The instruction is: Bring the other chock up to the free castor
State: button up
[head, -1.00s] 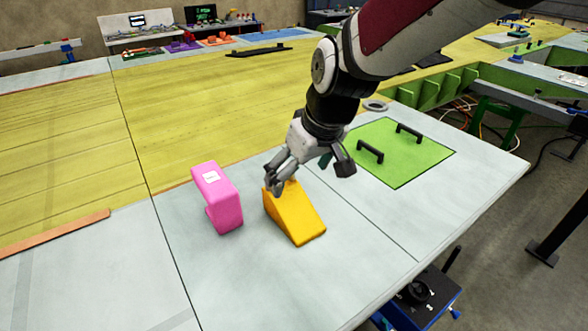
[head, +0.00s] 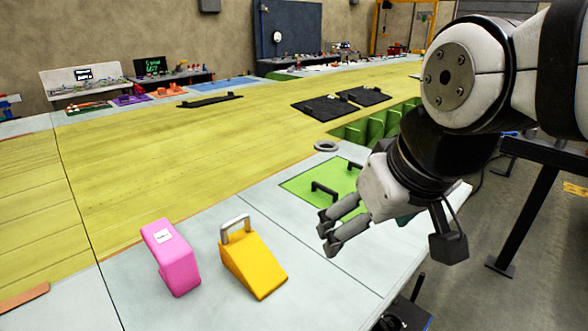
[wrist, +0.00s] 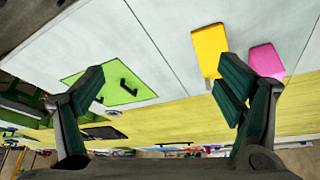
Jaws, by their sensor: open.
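A yellow wedge-shaped chock (head: 256,268) with a grey handle (head: 236,228) on its high end rests on the pale tabletop in the head view. It also shows in the wrist view (wrist: 208,45), beyond one finger. My gripper (head: 328,233) is open and empty, to the right of the chock and apart from it, above the table. In the wrist view, its two fingers (wrist: 160,92) are spread wide with nothing between them that they touch. No castor and no second yellow chock can be made out in either view.
A pink block (head: 172,258) with a white label stands left of the chock. A green panel (head: 300,185) with black handles lies behind my gripper. A grey ring (head: 326,146) and black mats (head: 325,108) lie farther back. The table's edge drops off at right.

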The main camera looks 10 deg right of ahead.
jog(key=shift+o, duration=0.5)
jog(key=shift+m, duration=0.8)
jog(key=s+d, duration=0.1)
jog(key=s, duration=0.2)
jog(key=s+d, duration=0.1)
jog(key=shift+s+d, duration=0.3)
jog(key=shift+d, duration=0.05)
jog(key=n+g+y+p, duration=0.2)
jog(key=n+p, duration=0.3)
jog(key=n, duration=0.2)
send_over(247, 247)
jog(key=s+d, duration=0.3)
jog(key=s, duration=0.1)
notch_tip(247, 247, down, 6)
jog(key=x, duration=0.8)
jog(key=shift+w+a+f+b, duration=0.1)
jog(key=shift+a+f+b, duration=0.05)
jog(key=shift+a+b, duration=0.2)
jog(key=shift+x, duration=2.7)
jog(key=shift+d, duration=0.15)
jog(key=c, duration=2)
jog(key=shift+c, duration=0.2)
